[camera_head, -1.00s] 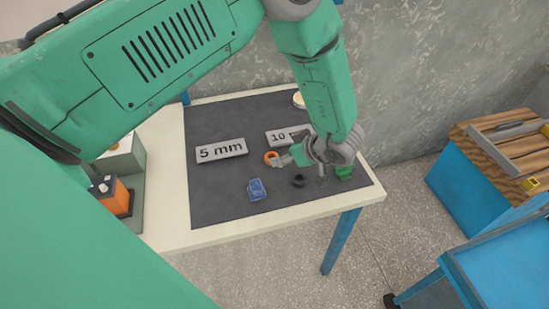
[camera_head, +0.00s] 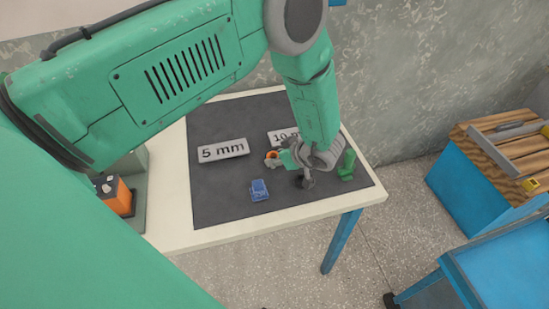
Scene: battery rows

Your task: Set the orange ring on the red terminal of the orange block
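The orange ring (camera_head: 272,155) lies on the dark mat near the 10 mm sign. Whether the fingers are open or shut on the ring is too small to tell. The orange block (camera_head: 117,197) stands at the left, partly covered by my own green arm and body. Its top has small dark terminals; the red terminal cannot be made out clearly. My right gripper is out of view.
On the mat (camera_head: 215,200) are a 5 mm sign (camera_head: 222,150), a 10 mm sign (camera_head: 281,137) partly hidden by my arm, a blue piece (camera_head: 259,190), a black piece (camera_head: 307,182) and a green piece (camera_head: 347,166). The mat's front left is clear.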

